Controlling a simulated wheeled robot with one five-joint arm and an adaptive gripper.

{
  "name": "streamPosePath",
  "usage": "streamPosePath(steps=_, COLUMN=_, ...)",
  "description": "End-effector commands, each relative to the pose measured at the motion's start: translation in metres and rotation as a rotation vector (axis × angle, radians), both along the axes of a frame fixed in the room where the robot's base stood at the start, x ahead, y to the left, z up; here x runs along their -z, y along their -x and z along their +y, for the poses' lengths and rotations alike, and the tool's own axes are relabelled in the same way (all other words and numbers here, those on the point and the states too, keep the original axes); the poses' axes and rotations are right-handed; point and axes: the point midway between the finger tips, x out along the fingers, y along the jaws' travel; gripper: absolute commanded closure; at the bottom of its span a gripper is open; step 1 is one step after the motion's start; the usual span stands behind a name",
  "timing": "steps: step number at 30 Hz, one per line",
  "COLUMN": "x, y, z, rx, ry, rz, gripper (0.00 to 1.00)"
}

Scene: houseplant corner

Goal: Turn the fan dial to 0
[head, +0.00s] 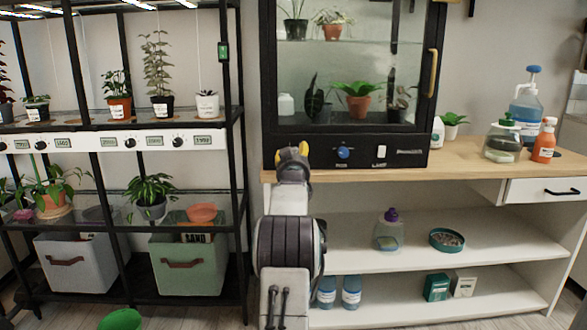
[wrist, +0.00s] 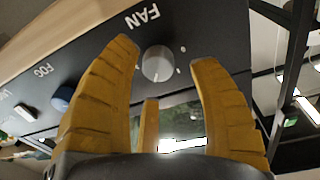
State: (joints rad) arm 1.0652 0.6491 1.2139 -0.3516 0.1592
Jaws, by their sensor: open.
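The fan dial (wrist: 157,64) is a round grey knob on the black panel of the glass cabinet (head: 350,70), beside the white "FAN" lettering. Small white marks show by its right side. Its pointer is too unclear to read. My gripper (wrist: 166,54) is open, with its yellow fingers on either side of the dial in the wrist view. I cannot tell whether they touch it. In the head view my gripper (head: 292,154) is at the cabinet's lower left and hides the fan dial.
A blue fog knob (head: 343,153) and a white switch (head: 382,150) sit further right on the panel. The cabinet stands on a wooden-topped bench (head: 470,155) with bottles at the right. A black plant rack (head: 240,200) stands close on the left.

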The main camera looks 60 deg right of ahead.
Motion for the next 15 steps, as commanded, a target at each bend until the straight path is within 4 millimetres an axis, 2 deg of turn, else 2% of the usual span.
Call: streamPosePath(steps=15, x=0.003, y=0.029, z=0.054, rx=-0.001, ry=0.001, rz=-0.001, gripper=0.44)
